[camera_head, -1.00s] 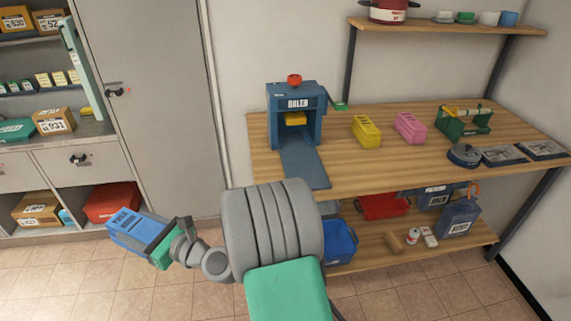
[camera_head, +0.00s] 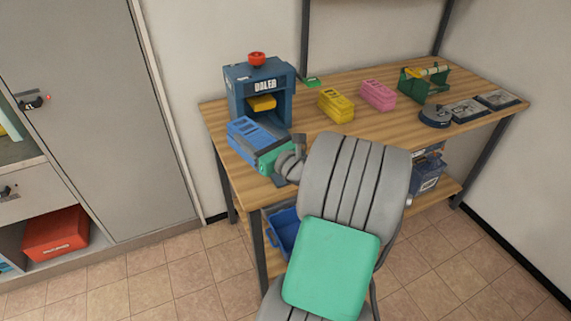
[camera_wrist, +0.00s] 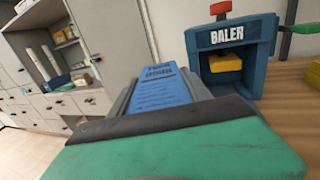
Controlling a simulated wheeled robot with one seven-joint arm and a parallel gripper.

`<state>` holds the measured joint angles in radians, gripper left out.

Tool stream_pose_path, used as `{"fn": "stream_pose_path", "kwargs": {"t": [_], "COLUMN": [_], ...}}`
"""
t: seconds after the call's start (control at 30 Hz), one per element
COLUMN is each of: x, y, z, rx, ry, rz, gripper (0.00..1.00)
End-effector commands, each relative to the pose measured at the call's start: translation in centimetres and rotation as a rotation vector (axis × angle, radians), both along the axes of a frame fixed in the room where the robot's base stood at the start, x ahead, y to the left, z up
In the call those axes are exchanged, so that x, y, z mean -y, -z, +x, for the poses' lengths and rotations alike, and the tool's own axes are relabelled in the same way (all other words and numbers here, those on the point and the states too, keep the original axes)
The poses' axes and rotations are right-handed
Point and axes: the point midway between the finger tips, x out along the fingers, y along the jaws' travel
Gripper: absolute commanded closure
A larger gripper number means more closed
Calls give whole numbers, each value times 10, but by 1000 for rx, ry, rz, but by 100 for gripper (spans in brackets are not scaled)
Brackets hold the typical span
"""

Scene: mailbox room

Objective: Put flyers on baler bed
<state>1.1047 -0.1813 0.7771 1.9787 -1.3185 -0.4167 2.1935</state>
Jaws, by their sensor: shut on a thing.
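The blue flyers (camera_head: 250,136) are a stack with printed text. My gripper (camera_head: 262,142) is shut on them and holds them in front of the baler (camera_head: 284,84), at its left side. In the wrist view the flyers (camera_wrist: 163,92) lie between the two fingers of my gripper (camera_wrist: 160,88), pointing away, left of the baler (camera_wrist: 232,38). The baler is dark blue with a red knob on top and a yellow block in its opening. Its bed is mostly hidden behind my gripper and the flyers, so I cannot tell whether the flyers touch it.
A yellow block (camera_head: 336,106), a pink block (camera_head: 378,95) and a green caddy (camera_head: 424,84) stand on the wooden table (camera_head: 390,130) right of the baler. A blue bin (camera_head: 283,228) is below. A grey cabinet (camera_head: 80,90) stands at the left.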

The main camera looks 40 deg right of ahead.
Motion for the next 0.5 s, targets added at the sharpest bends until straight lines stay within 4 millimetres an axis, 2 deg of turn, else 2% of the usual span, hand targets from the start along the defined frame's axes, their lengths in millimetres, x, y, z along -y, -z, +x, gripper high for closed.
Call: {"fn": "stream_pose_path", "kwargs": {"t": [0.03,0.1,0.2,0.3,0.37,0.43,0.5], "x": [36,75,118,144,153,157,155], "y": [0,-6,-12,-17,-19,-19,-16], "z": [-17,-41,-73,-98,-107,-110,-101], "rx": [1,-2,-11,-19,-21,-23,-24], "ry": [57,119,192,241,258,267,265], "rz": [-5,-6,-7,-7,-6,-5,-4], "gripper": [100,100,100,100,100,100,100]}}
